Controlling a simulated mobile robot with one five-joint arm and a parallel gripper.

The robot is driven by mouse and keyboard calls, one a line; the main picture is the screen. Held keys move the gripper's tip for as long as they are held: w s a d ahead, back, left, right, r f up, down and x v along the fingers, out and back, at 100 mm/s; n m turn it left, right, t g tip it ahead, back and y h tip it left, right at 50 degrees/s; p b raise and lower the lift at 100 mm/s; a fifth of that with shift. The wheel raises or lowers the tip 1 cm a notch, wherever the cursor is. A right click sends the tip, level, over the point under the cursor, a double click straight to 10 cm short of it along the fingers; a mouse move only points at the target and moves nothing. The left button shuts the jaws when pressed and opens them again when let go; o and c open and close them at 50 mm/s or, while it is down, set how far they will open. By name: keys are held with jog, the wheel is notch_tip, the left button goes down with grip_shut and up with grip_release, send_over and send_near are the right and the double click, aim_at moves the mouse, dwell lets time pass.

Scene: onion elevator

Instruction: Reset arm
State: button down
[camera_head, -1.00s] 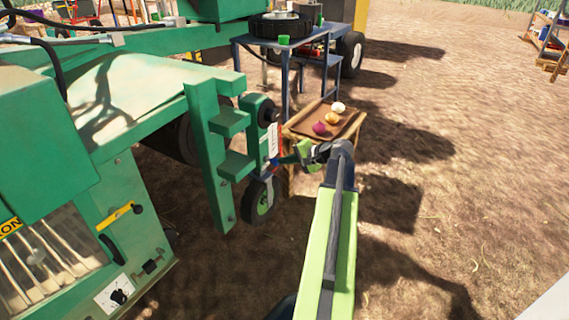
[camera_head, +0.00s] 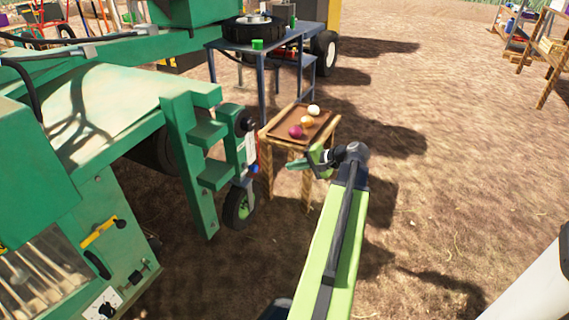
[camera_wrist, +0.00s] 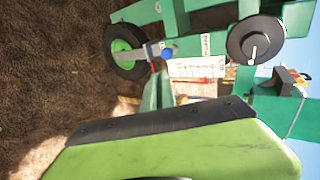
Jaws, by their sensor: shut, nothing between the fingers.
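My gripper (camera_head: 309,161) is at the end of my green arm in the head view, shut and empty. It hangs in the air in front of the small wooden stand, to the right of the green machine (camera_head: 125,95). In the wrist view my green gripper finger (camera_wrist: 165,145) fills the lower part. Beyond it the machine's wheel with a green hub (camera_wrist: 123,48), a black round knob (camera_wrist: 255,40) and a white label (camera_wrist: 197,67) show turned sideways. No contact between my gripper and the machine is visible.
A wooden stand with a brown tray (camera_head: 317,130) holds a purple, a yellow and a white onion. A blue table (camera_head: 225,43) with a tire and green cup stands behind. Shelves (camera_head: 545,40) stand at the far right. Bare ground on the right is open.

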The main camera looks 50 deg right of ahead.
jog(key=shift+s, duration=0.1)
dwell(0.4)
jog(key=w+a+r+n+g+y+p, duration=0.1)
jog(key=w+a+r+n+y+p, duration=0.15)
jog(key=w+a, duration=0.95)
jog(key=w+a+n+g+y+p, duration=0.15)
jog(key=w+a, duration=0.25)
jog(key=a, duration=0.6)
jog(key=w+a+n+g+y+p, duration=0.1)
jog(key=w+a+n+g, duration=0.3)
jog(key=a, duration=0.7)
jog(key=s+a+f+n+g+h+p, duration=0.2)
jog(key=s+a+n, duration=0.15)
jog(key=a, duration=0.85)
jog(key=s+a+f+n+g+h+p, duration=0.2)
jog(key=a+f+n+g+h, duration=0.15)
jog(key=a, duration=0.95)
jog(key=s+d+r+n+h+p, duration=0.1)
jog(key=d+r+h+p, duration=0.1)
jog(key=d, duration=0.4)
notch_tip(320, 180, up, 36)
jog(key=p, duration=3.5)
jog(key=shift+p, duration=0.4)
